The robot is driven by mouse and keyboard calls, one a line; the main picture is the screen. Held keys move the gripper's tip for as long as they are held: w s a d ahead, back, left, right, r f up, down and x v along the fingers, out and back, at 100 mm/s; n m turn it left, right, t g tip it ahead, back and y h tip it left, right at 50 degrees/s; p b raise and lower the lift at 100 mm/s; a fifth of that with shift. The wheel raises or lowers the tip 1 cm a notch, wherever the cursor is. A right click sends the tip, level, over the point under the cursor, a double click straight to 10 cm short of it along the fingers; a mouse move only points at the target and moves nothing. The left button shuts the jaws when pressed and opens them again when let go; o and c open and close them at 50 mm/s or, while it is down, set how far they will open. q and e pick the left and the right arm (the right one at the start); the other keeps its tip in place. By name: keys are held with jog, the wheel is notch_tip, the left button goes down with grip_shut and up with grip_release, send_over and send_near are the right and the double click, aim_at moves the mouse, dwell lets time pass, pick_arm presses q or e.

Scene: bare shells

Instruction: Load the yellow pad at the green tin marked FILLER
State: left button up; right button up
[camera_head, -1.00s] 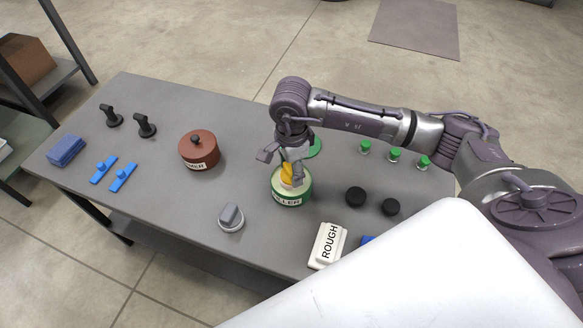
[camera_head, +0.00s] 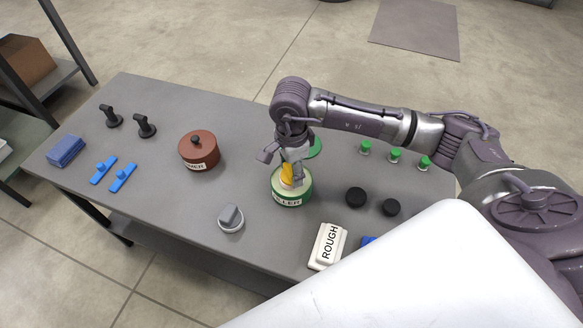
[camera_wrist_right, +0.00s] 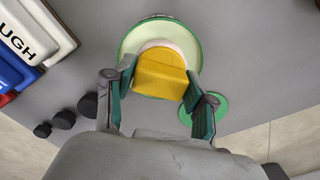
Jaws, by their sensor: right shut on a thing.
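The green tin (camera_head: 291,200) with a label reading "LLER" in the head view stands on the grey table, open at the top. My right gripper (camera_head: 291,176) is over the tin, shut on the yellow pad (camera_head: 286,173). In the right wrist view the yellow pad (camera_wrist_right: 161,74) sits between the two fingers of my right gripper (camera_wrist_right: 160,90), its pale far edge over the green tin's pale inside (camera_wrist_right: 129,48). Whether the pad touches the contents is hidden. The green lid (camera_head: 315,148) lies flat behind the tin. My left gripper is not in view.
A lidded brown tin (camera_head: 199,153) stands to the left, and a grey knob (camera_head: 231,218) sits in front. A white block marked ROUGH (camera_head: 327,246), black discs (camera_head: 355,197) and green-topped pegs (camera_head: 394,155) are to the right. Blue tools (camera_head: 122,178) lie at left.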

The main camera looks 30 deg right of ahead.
jog(key=shift+r+p, duration=1.9)
jog(key=shift+r, duration=1.6)
jog(key=shift+s+a+r+n, duration=0.15)
jog(key=shift+r+n, duration=0.15)
jog(key=shift+n, duration=0.3)
jog(key=s+a+r+n+p, duration=0.2)
jog(key=s+r+n, duration=0.5)
jog(key=n, duration=1)
jog(key=shift+s+a+r, duration=0.3)
jog(key=shift+a+r, duration=0.15)
